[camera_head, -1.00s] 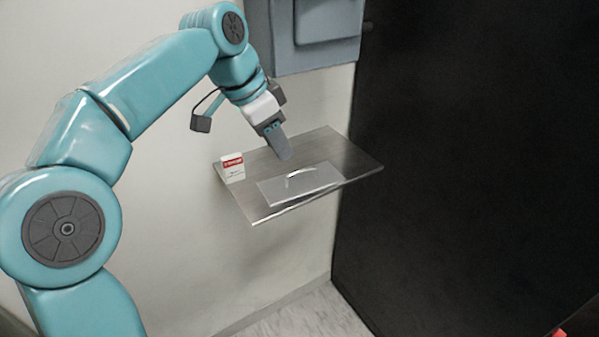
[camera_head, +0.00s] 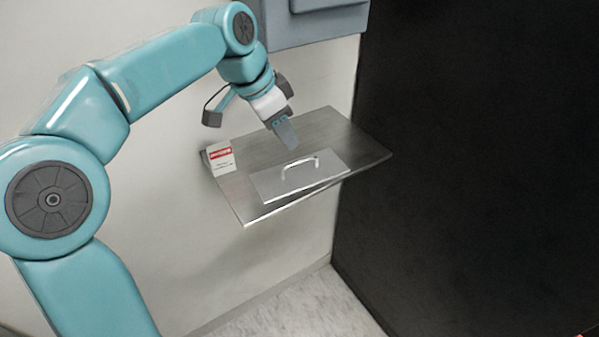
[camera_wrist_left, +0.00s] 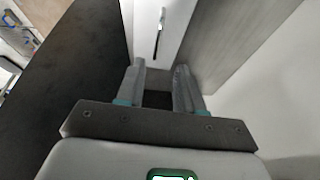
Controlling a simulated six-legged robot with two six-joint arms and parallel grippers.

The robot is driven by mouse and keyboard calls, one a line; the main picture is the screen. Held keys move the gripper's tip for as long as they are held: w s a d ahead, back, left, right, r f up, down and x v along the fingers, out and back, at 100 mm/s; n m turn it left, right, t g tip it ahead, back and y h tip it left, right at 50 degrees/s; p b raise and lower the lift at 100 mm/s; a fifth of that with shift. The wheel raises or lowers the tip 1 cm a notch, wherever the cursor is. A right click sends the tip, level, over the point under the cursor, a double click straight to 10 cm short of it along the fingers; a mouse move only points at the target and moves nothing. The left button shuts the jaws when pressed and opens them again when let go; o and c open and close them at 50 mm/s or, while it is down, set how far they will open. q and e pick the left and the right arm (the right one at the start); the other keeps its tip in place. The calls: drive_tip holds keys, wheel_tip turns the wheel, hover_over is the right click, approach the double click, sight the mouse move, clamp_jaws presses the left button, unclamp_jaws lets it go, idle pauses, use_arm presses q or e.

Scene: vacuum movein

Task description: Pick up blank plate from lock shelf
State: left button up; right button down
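The blank plate (camera_head: 325,177) is a flat silver-grey rectangle lying on the metal lock shelf (camera_head: 345,133), with a raised bright handle (camera_head: 299,163) on top. My left gripper (camera_head: 290,145) points down above the shelf, just behind the handle in the head view. In the left wrist view, the left gripper (camera_wrist_left: 160,78) has its two fingers apart with nothing between them. The plate (camera_wrist_left: 143,30) and its handle (camera_wrist_left: 162,18) lie beyond the fingertips there. My right gripper is in neither view.
A small white card with a red band (camera_head: 220,157) stands at the shelf's left edge. A grey wall box (camera_head: 315,22) hangs above the shelf. A large black panel (camera_head: 480,170) rises on the right. The floor (camera_head: 300,305) below is clear.

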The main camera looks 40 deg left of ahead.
sight(297, 162)
use_arm(q)
drive_tip(key=x, duration=0.2)
drive_tip(key=shift+w+d+f, duration=0.1)
drive_tip(key=shift+d+f, duration=0.15)
drive_tip(key=x, duration=0.5)
drive_tip(key=shift+f+b, duration=0.3)
drive_tip(key=shift+b, duration=0.05)
clamp_jaws()
